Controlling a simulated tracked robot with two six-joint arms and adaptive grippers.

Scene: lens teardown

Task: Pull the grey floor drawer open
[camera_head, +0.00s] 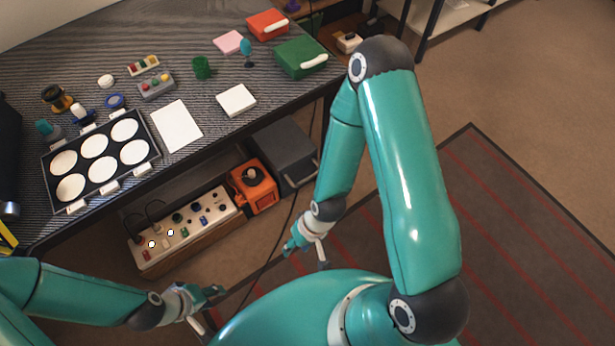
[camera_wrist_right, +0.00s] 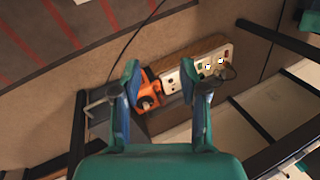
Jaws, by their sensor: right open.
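The grey floor drawer (camera_head: 280,150) is a dark grey box on the floor under the table's right end. A pale bar handle (camera_head: 302,170) runs along its front, and it looks closed. In the right wrist view the drawer (camera_wrist_right: 96,110) is at the left, partly hidden behind a finger. My right gripper (camera_head: 305,250) is open and empty, in front of the drawer and apart from it; its two spread fingers (camera_wrist_right: 160,75) show in the right wrist view. My left gripper (camera_head: 207,308) is lower left, with its fingers apart and nothing between them.
An orange box (camera_head: 254,186) stands just left of the drawer, beside a long power strip (camera_head: 185,228) with knobs and sockets. A dark cable crosses the floor near my right gripper. The table (camera_head: 330,85) overhangs the drawer. A striped rug (camera_head: 510,240) lies to the right.

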